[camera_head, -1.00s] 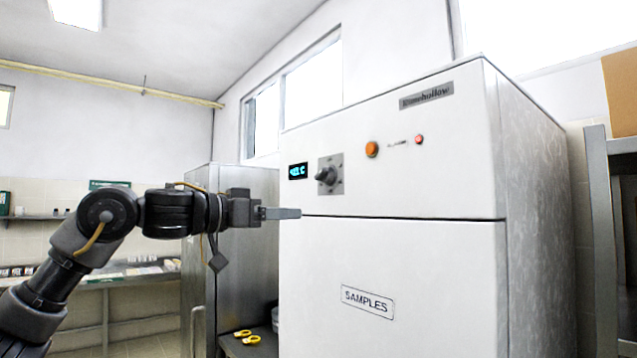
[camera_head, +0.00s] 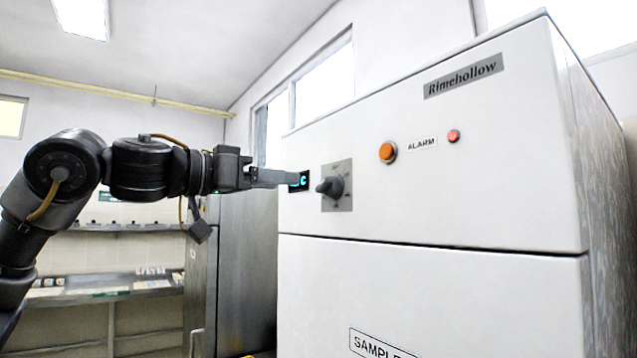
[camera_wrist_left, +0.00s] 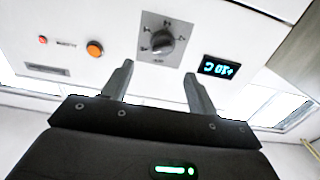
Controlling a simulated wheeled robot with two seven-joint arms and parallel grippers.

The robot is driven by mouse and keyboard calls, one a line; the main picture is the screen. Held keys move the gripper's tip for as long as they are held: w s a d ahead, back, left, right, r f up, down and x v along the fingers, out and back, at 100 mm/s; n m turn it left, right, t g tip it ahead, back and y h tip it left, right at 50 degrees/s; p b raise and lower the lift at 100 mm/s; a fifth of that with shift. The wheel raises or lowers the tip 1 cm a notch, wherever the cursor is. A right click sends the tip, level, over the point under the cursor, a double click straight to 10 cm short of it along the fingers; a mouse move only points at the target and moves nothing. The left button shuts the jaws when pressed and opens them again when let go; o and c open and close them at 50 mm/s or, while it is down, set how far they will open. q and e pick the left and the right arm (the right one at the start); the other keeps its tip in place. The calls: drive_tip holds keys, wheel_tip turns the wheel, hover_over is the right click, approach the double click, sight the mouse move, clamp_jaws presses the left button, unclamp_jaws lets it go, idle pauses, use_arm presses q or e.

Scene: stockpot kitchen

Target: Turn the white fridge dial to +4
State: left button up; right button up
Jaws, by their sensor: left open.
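The white fridge (camera_head: 430,190) fills the right of the head view. Its dark grey dial knob (camera_head: 330,187) sits on a grey square plate on the upper front panel, and the knob also shows in the left wrist view (camera_wrist_left: 162,42). A small display (camera_wrist_left: 218,68) with cyan digits is beside the dial; my left gripper partly covers it in the head view. My left gripper (camera_head: 290,179) is open and empty, level with the dial and to its left. In the wrist view its two fingers point toward the panel, apart from the knob. The dial's markings are too small to read. My right gripper is not seen.
An orange lamp (camera_head: 388,151) and a small red ALARM light (camera_head: 453,136) are on the panel right of the dial. A steel cabinet (camera_head: 247,270) stands left of the fridge. A counter (camera_head: 110,290) is at the far left.

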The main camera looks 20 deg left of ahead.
sight(320, 186)
use_arm(q)
drive_tip(key=p+x, duration=0.1)
drive_tip(key=x, duration=0.3)
drive_tip(key=shift+w+a, duration=0.1)
drive_tip(key=shift+w, duration=0.15)
drive_tip(key=p+x, duration=0.2)
drive_tip(key=x, duration=0.2)
drive_tip(key=shift+w, duration=0.1)
drive_tip(key=shift+w+d, duration=0.25)
drive_tip(key=shift+d, duration=0.05)
drive_tip(key=shift+w+d+f+p, duration=0.15)
drive_tip(key=shift+w+d+p, duration=0.1)
drive_tip(key=shift+w+p, duration=0.1)
drive_tip(key=c, duration=1)
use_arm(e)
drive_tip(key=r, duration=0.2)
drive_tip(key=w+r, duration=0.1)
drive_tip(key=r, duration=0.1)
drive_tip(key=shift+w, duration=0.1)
